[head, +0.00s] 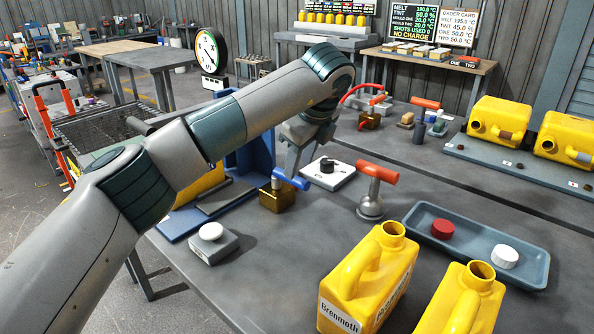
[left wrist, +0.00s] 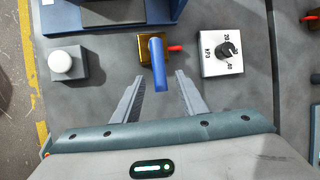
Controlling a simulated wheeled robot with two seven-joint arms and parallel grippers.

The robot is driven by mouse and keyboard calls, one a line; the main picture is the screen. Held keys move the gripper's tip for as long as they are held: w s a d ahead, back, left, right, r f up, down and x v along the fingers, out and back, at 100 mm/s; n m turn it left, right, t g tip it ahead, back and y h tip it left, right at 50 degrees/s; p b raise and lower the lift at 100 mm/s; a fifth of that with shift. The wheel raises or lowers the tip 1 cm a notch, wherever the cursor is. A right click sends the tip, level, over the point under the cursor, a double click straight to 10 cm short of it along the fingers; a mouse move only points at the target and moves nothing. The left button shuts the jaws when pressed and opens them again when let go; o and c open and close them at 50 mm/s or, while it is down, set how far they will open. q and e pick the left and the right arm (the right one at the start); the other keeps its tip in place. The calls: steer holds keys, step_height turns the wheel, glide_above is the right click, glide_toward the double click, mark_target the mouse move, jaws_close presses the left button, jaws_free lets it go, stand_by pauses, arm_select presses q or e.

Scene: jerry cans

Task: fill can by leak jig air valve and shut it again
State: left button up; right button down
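The air valve is a brass block (head: 274,199) with a blue lever (head: 290,180) at the front of the blue leak jig (head: 172,228). In the left wrist view the lever (left wrist: 158,66) points towards my gripper. My left gripper (left wrist: 161,76) is open, its fingers on either side of the lever's end, with no visible contact. In the head view it (head: 299,160) hangs just above the valve. A yellow can (head: 206,183) in the jig is mostly hidden by my arm. A dial gauge (head: 208,52) stands behind. My right gripper is out of view.
A black-knobbed white plate (head: 342,172) lies right of the valve, a white button box (head: 212,246) left. A red-handled tool (head: 378,174), two yellow cans (head: 368,275) and a blue-grey tray (head: 530,278) of caps stand front right.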

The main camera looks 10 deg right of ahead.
arm_select(q)
steer(key=v, duration=1.2)
steer(key=shift+s+r, duration=0.15)
steer(key=shift+r, duration=0.1)
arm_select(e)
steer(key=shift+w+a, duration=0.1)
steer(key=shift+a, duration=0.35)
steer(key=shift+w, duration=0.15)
